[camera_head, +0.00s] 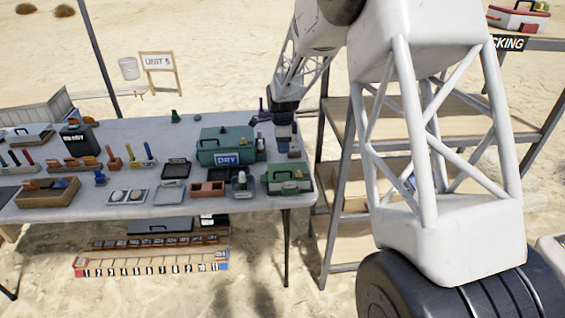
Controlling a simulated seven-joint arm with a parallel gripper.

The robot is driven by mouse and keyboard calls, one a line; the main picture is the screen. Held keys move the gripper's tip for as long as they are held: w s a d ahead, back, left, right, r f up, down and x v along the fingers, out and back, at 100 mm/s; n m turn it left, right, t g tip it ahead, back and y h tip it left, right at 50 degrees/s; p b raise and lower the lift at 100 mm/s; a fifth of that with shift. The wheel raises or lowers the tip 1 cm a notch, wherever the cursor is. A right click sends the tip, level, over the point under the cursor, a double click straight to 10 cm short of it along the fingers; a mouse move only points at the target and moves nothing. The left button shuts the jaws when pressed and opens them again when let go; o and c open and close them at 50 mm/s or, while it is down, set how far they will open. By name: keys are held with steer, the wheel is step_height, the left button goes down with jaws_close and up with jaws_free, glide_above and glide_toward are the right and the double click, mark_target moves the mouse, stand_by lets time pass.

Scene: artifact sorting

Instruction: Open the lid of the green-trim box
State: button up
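The green-trim box (287,186) sits at the right end of the table, near the front edge. My gripper (288,143) hangs from the arm behind this box, to the right of the green DRY box. It appears apart from the green-trim box. The fingers are small and dark, so I cannot tell whether they are open or shut. No held object can be made out.
The green DRY box (226,158) stands just left of my gripper. Small trays and a bottle (242,182) crowd the left side of the green-trim box. Wooden shelves (452,120) stand right of the table (225,208).

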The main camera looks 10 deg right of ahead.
steer(key=shift+f, duration=0.15)
glide_above(282, 176)
steer(key=shift+d+f, duration=0.1)
steer(key=shift+f, duration=3.65)
steer(key=shift+c, duration=0.3)
jaws_close()
steer(key=shift+o, duration=0.3)
jaws_free()
steer(key=shift+r, duration=0.15)
step_height(282, 176, up, 8)
steer(key=shift+f, duration=0.2)
